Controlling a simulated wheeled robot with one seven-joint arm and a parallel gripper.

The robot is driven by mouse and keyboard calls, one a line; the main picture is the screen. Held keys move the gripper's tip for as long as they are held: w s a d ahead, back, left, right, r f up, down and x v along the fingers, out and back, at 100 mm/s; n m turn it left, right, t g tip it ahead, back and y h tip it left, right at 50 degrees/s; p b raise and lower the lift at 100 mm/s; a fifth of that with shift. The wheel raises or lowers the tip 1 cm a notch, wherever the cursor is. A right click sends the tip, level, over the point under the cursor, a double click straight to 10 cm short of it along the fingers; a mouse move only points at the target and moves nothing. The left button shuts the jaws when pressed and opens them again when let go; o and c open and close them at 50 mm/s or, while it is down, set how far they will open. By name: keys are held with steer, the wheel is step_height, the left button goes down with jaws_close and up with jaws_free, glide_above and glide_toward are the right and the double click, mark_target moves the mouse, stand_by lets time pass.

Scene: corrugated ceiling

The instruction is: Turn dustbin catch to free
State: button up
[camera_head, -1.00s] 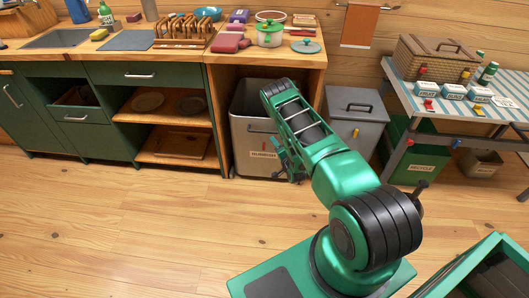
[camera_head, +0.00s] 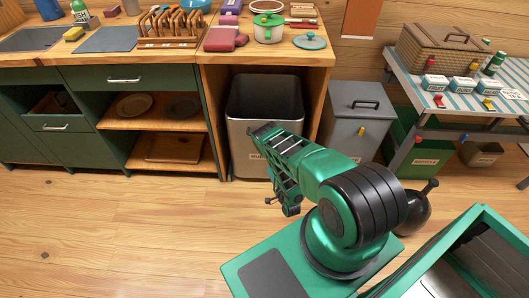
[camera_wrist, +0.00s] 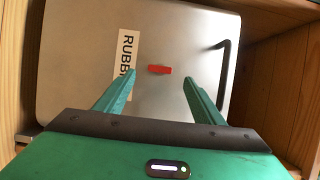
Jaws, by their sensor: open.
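The dustbin (camera_head: 290,92) is a grey metal bin with a dark open-looking top, standing under the wooden counter. My arm covers much of its front in the head view. In the wrist view, its plain grey face (camera_wrist: 75,80) carries a sideways, partly hidden "RUBBISH" label (camera_wrist: 126,50), a small red catch (camera_wrist: 159,70) and a dark bar handle (camera_wrist: 224,75) at right. My gripper (camera_wrist: 159,77) is open and empty, its green fingers on either side of the catch in this view. Whether they reach its depth cannot be told.
Wooden compartment walls stand close on both sides of the dustbin in the wrist view. A lidded grey bin (camera_head: 357,115) with a yellow catch stands right of the counter. Green cupboards (camera_head: 125,75) are at left. The wooden floor (camera_head: 120,235) at front left is clear.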

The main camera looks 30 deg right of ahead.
steer(key=w+d, duration=0.3)
steer(key=w, duration=0.6)
steer(key=c, duration=1.1)
